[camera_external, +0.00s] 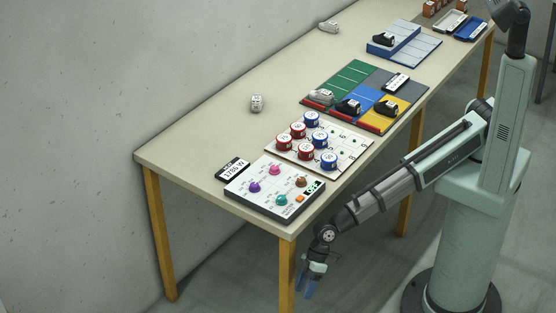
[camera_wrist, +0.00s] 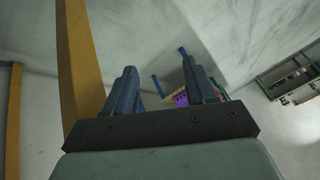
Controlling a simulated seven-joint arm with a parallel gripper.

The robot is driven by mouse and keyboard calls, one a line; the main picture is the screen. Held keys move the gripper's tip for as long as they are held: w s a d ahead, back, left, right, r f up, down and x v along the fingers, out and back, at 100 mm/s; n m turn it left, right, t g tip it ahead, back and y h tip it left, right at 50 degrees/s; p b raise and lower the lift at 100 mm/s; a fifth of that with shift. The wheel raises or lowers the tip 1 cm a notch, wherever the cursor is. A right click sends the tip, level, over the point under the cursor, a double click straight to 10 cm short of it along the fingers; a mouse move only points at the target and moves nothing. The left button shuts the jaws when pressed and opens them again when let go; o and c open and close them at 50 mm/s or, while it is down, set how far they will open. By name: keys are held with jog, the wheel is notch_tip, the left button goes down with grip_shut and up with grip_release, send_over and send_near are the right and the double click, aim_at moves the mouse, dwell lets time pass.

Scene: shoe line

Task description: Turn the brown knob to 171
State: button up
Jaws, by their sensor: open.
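The brown knob (camera_external: 301,182) sits on the white control panel (camera_external: 262,201) at the near end of the table, close to a small green display (camera_external: 314,187). The display's digits and the knob's setting are too small to read. A pink knob (camera_external: 275,170), a purple knob (camera_external: 254,187) and a teal knob (camera_external: 281,200) share the panel. My gripper (camera_external: 309,290) hangs beside the table's front edge, below the tabletop and apart from the panel. In the wrist view my gripper (camera_wrist: 165,90) is open, with nothing held between its blue fingers.
A dark label card (camera_external: 232,169) lies behind the panel. A white board (camera_external: 340,145) with red and blue cylinders lies to its right. Table legs (camera_external: 287,270) stand close to my gripper. The tabletop left of the board is mostly clear.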

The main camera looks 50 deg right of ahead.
jog(key=s+a+r+m+t+y, duration=0.1)
jog(key=a+r, duration=0.4)
jog(key=r, duration=0.4)
jog(key=s+a+r+y, duration=0.1)
jog(key=a+r, duration=0.4)
jog(key=r, duration=0.5)
notch_tip(320, 180, up, 24)
jog(key=r+m+h, duration=0.1)
jog(key=m+h, duration=0.8)
send_over(301, 179)
jog(key=shift+g, duration=0.4)
notch_tip(301, 179, down, 14)
jog(key=shift+d+f, duration=0.1)
grip_shut()
